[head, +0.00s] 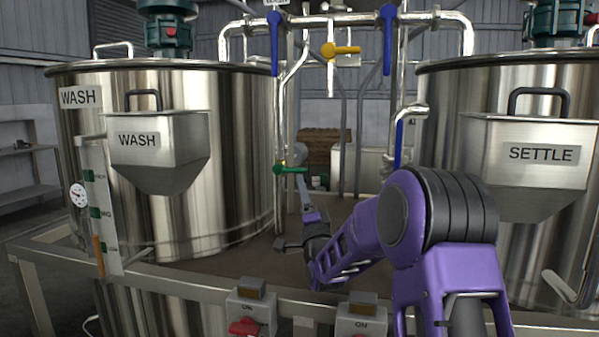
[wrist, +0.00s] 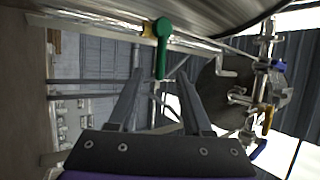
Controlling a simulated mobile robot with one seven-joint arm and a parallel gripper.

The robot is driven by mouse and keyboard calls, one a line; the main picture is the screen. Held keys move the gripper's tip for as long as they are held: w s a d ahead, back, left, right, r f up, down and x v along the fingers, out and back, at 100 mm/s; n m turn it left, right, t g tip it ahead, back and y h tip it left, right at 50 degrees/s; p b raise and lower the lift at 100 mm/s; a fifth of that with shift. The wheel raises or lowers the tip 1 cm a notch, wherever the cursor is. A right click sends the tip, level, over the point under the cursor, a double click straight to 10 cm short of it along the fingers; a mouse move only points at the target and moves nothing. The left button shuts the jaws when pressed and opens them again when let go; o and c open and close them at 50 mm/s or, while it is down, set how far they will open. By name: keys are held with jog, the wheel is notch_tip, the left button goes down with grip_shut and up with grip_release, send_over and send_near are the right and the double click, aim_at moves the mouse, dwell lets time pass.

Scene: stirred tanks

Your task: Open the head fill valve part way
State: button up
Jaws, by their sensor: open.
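I cannot read a label naming the head fill valve. A green valve handle (head: 290,169) sits on the upright pipe between the tanks, lying level. In the wrist view the green handle (wrist: 162,48) is just ahead of my gripper, lined up with the gap between the fingers. My gripper (wrist: 160,75) is open and empty; I cannot tell whether it touches the handle. In the head view my gripper (head: 307,199) is small, below and right of the green handle. A yellow handle (head: 341,50) lies level higher up. Blue handles (head: 275,43) (head: 388,40) (head: 399,142) hang down.
The WASH tank (head: 235,150) stands left and the SETTLE tank (head: 445,100) right, each with a hopper in front. A sight gauge (head: 101,215) stands at the left. Switch boxes (head: 250,306) (head: 361,321) line the front rail. Pipes crowd the space above my gripper.

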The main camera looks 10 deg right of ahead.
aim_at(297, 170)
jog(key=shift+x, duration=3.7)
grip_shut()
